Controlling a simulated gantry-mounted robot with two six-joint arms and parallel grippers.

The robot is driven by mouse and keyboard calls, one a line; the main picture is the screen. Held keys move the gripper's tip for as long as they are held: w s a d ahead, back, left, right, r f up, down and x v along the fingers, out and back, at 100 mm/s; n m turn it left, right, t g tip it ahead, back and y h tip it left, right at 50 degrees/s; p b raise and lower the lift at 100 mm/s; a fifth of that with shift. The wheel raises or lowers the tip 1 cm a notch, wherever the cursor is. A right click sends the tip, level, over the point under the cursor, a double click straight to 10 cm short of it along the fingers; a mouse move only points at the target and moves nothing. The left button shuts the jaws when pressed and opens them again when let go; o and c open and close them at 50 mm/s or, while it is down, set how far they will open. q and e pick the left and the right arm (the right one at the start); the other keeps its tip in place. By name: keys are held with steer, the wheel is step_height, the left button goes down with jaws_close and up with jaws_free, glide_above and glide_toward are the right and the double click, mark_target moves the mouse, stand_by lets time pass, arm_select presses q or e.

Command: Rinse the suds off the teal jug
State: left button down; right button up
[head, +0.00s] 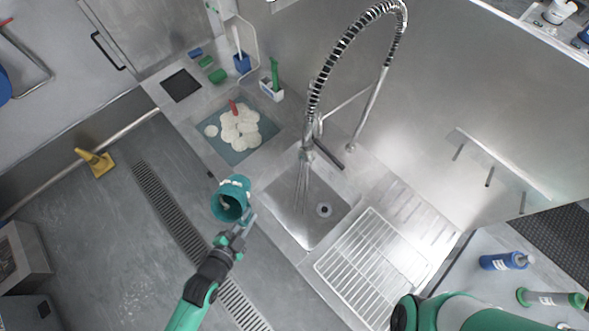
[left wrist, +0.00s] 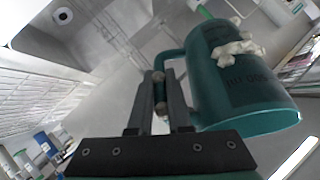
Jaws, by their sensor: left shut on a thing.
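The teal jug (head: 230,206) is held tilted in the air just left of the sink (head: 328,231), its open mouth toward the camera in the head view. White suds cling to its side; in the left wrist view a suds clump shows on the jug (left wrist: 240,90), above dark lettering. My left gripper (head: 243,226) is shut on the jug's handle, also seen in the left wrist view (left wrist: 165,92). The spray head (head: 306,150) hangs over the sink, with thin streaks like running water below it. My right gripper is out of view.
A basin of suds (head: 238,128) lies left of the sink. A wire drying rack (head: 375,262) sits to its right. A coiled hose (head: 335,60) arches above. A blue bottle (head: 500,261) lies at right.

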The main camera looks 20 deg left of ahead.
mark_target(244, 213)
arm_select(q)
steer(key=shift+r, duration=0.1)
steer(key=s+a+r, duration=0.1)
steer(key=s+r, duration=0.3)
steer(key=s, duration=0.1)
stand_by(0.6)
steer(key=shift+w, duration=0.1)
stand_by(0.9)
steer(key=w+r, duration=0.1)
steer(key=w, duration=0.1)
steer(key=w+d+r, duration=0.1)
steer(key=w, duration=0.1)
steer(key=w+r, duration=0.1)
steer(key=w, duration=0.1)
steer(key=shift+w+d+r, duration=0.15)
steer(key=shift+d, duration=0.1)
